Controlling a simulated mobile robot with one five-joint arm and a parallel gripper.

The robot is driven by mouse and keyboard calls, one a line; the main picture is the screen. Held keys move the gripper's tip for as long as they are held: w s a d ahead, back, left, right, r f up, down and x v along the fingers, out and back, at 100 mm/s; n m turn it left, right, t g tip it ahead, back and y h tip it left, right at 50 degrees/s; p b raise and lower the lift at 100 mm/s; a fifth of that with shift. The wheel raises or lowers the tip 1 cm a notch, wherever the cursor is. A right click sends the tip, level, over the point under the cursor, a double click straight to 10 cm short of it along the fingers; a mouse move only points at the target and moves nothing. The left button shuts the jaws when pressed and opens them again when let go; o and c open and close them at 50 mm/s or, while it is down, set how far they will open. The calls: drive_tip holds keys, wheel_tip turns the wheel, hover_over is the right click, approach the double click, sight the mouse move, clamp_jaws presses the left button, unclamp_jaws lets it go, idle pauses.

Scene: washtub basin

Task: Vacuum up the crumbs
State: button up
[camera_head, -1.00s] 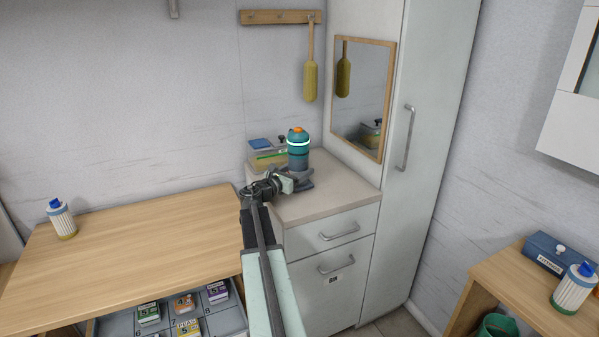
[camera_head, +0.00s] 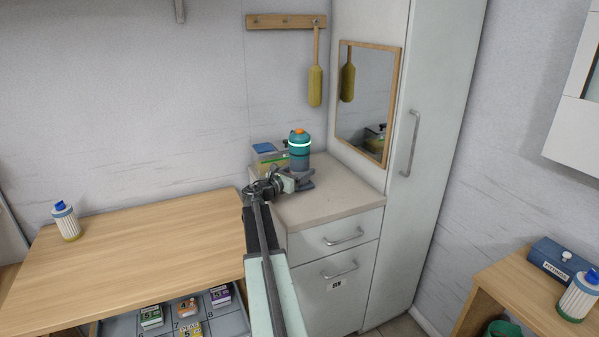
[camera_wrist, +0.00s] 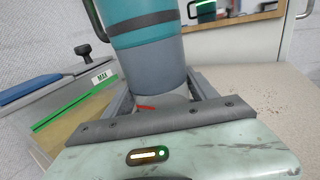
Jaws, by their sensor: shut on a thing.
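The teal handheld vacuum (camera_head: 299,150) with an orange top and a pale glowing band stands upright over the small cabinet's counter. My gripper (camera_head: 297,181) is at its lower part. In the wrist view the vacuum's teal and grey body (camera_wrist: 155,65) sits between my two grey jaws (camera_wrist: 160,92), which are shut on it. Fine dark crumbs (camera_wrist: 262,106) are scattered on the pale counter to the right of the vacuum in the wrist view. The vacuum's lower end is hidden by my gripper, so I cannot tell whether it touches the counter.
A mirror (camera_head: 366,100) and tall cupboard (camera_head: 395,180) bound the counter (camera_head: 335,200) on the right. A wooden table (camera_head: 140,250) is at left.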

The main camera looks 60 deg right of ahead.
drive_tip(key=shift+s+d, duration=0.65)
drive_tip(key=shift+d, duration=0.35)
drive_tip(key=shift+s+d, duration=0.65)
drive_tip(key=shift+d, duration=0.35)
drive_tip(key=shift+s+d, duration=0.5)
drive_tip(key=shift+d, duration=0.2)
drive_tip(key=shift+s+a, duration=0.45)
drive_tip(key=shift+s, duration=0.25)
drive_tip(key=shift+s+a, duration=0.45)
drive_tip(key=shift+s, duration=0.25)
drive_tip(key=shift+s+a, duration=0.45)
drive_tip(key=shift+s, duration=0.25)
drive_tip(key=shift+s+a, duration=0.1)
drive_tip(key=shift+s+a, duration=0.65)
drive_tip(key=shift+s, duration=0.35)
drive_tip(key=shift+s+a, duration=0.6)
drive_tip(key=shift+s, duration=0.4)
